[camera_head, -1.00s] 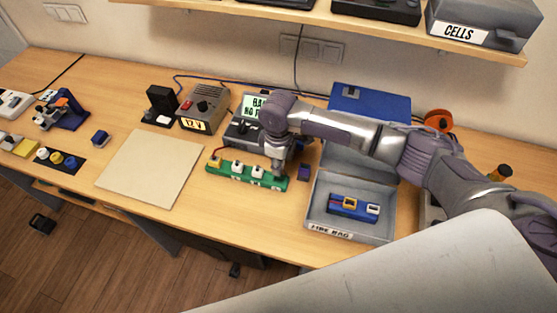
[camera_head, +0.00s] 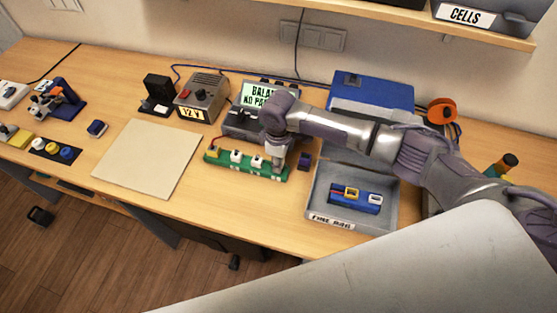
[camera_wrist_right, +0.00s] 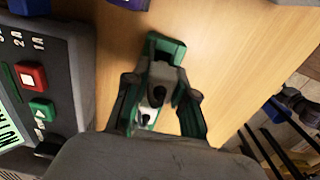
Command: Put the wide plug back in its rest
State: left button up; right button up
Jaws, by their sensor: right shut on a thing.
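The green rest strip (camera_head: 222,163) lies on the table in front of the meter, with several plugs standing in it. My right gripper (camera_head: 277,172) points down at the strip's right end. Whether the plug is fully seated is hidden. My left gripper is out of view.
The meter (camera_head: 238,121) stands just behind the strip, close to my right arm. A small dark block (camera_head: 304,161) and the grey tray (camera_head: 314,205) with a blue pack (camera_head: 345,203) lie to the right. A beige mat (camera_head: 150,158) lies left, with bare table in front.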

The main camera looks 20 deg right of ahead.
jog(key=shift+p, duration=0.85)
dwell(1.1)
jog(key=shift+f+b, duration=0.35)
jog(key=shift+f, duration=0.5)
dwell(0.4)
jog(key=o, duration=1)
notch_tip(320, 180, up, 12)
jog(key=shift+f, duration=0.1)
dwell(0.3)
